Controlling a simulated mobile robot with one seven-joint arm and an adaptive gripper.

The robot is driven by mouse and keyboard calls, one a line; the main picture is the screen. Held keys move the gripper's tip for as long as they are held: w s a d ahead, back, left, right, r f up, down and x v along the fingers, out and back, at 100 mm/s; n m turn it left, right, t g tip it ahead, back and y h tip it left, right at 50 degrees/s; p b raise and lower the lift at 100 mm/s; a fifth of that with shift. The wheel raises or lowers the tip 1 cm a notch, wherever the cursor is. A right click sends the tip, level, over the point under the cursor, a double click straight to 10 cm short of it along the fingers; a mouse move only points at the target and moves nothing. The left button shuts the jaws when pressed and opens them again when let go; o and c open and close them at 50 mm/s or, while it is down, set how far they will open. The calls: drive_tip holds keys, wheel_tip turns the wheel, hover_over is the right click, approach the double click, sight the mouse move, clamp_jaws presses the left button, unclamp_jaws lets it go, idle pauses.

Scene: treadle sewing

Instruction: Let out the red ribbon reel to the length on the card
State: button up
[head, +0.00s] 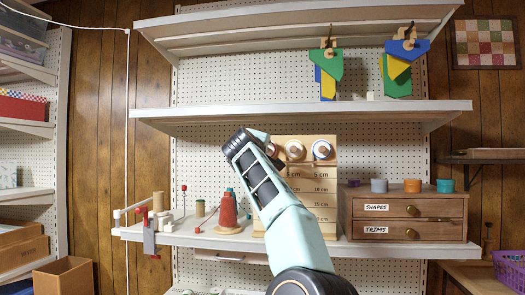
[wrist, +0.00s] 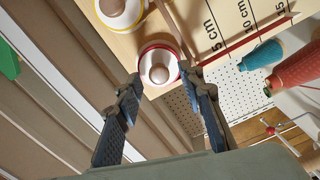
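A wooden measuring board (head: 330,215) with centimetre marks stands on the middle shelf, with round reels along its top. In the wrist view a white reel with a red rim and a brown knob (wrist: 158,73) lies just beyond my fingertips. A thin red strip (wrist: 245,42), apparently its ribbon, runs along the board past the 5 cm and 10 cm marks; its exact end is unclear. My gripper (wrist: 159,80) is open and empty, its fingers spread to either side of the red-rimmed reel. In the head view my arm covers the board's left part and the red reel. I cannot make out a length card.
A yellow-rimmed reel (wrist: 120,14) sits beside the red one. Red (head: 228,212) and teal thread cones stand left of the board. A drawer cabinet (head: 440,213) stands to the right. An upper shelf (head: 270,112) runs above the board.

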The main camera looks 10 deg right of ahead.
drive_tip(key=shift+s, duration=0.1)
drive_tip(key=v, duration=0.7)
idle(0.5)
drive_tip(key=shift+s, duration=0.1)
